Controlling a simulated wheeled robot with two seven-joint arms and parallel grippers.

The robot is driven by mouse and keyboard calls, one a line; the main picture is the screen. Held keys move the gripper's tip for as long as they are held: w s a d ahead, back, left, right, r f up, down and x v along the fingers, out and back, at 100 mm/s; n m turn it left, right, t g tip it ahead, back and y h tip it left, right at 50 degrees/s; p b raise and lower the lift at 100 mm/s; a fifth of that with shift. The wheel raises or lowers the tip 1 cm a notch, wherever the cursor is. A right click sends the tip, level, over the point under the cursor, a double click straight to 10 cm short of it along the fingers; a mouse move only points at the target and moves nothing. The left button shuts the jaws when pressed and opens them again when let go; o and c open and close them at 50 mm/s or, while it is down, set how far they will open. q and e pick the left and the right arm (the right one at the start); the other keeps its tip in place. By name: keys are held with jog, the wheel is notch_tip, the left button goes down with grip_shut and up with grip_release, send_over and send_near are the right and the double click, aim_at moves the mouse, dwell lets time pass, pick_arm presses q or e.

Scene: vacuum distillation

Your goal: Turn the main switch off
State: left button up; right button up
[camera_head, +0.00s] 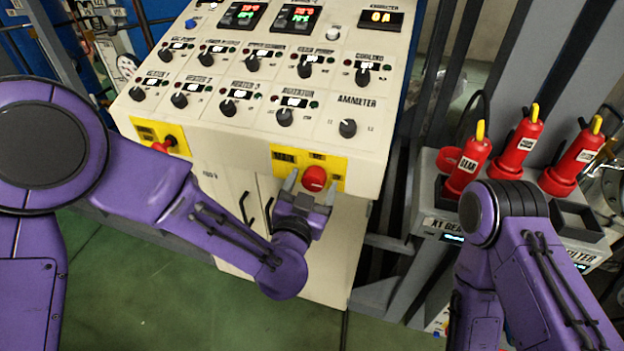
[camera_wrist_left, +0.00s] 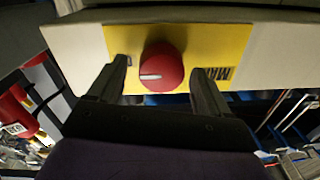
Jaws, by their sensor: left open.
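The main switch is a round red knob (camera_head: 314,178) on a yellow plate labelled MAIN (camera_head: 284,157), on the front edge of the control panel. It also shows in the left wrist view as a red knob (camera_wrist_left: 162,68) with a white line pointing left. My left gripper (camera_head: 311,185) is open, with one finger on each side of the knob; in the left wrist view its fingertips (camera_wrist_left: 161,75) straddle it. I cannot tell whether the fingers touch the knob. My right arm shows at the lower right, but its gripper is not visible.
A second red switch (camera_head: 166,144) sits on another yellow plate at the left of the panel edge, close to my left arm. The panel top (camera_head: 330,115) carries several black knobs and displays. Red bottles (camera_head: 468,165) stand in a rack at the right.

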pick_arm(q)
jog(key=shift+w, duration=0.25)
jog(key=c, duration=1)
jog(key=shift+c, duration=0.2)
jog(key=shift+f+n, duration=0.1)
jog(key=shift+n, duration=0.2)
jog(key=n+b, duration=0.1)
jog(key=n, duration=0.2)
jog(key=shift+n+b, duration=0.3)
jog(key=shift+b, duration=0.05)
jog(key=n+b, duration=0.1)
jog(key=n, duration=0.3)
jog(key=shift+b, duration=0.35)
jog(key=n+b, duration=0.2)
jog(key=n, duration=0.2)
jog(key=shift+a+f+n+g, duration=0.1)
jog(key=shift+n+g, duration=0.2)
jog(key=shift+n, duration=0.1)
jog(key=n+b, duration=0.2)
jog(key=n, duration=0.2)
jog(key=shift+n, duration=0.4)
